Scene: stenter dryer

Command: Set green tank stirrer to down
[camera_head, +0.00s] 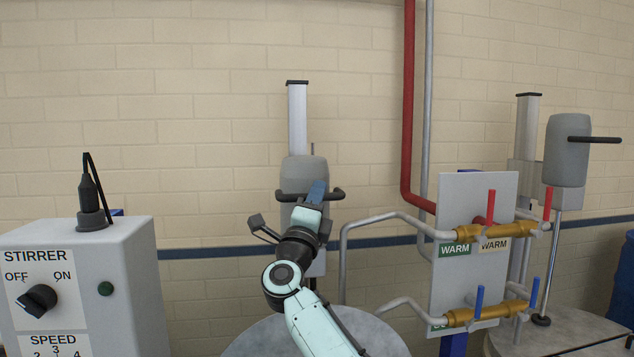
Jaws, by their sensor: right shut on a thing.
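The middle stirrer has a grey motor head (297,172) on a silver upright column (298,118). A black handle bar (335,194) sticks out on both sides of the head. My right gripper (313,197) is at the front of this handle and shut on it; its fingers and wrist cover the handle's middle and the lower head. The stirrer's shaft is mostly hidden behind my right arm. Below it is a round grey tank top (262,338), partly covered by my arm. I cannot see a colour that marks this tank as green. My left gripper is out of view.
A stirrer control box (105,265) with a black OFF/ON knob (37,299) stands at left. Pipes and a valve panel (467,268) with red and blue levers stand right of my arm. A second stirrer (567,150) stands over another tank top at far right.

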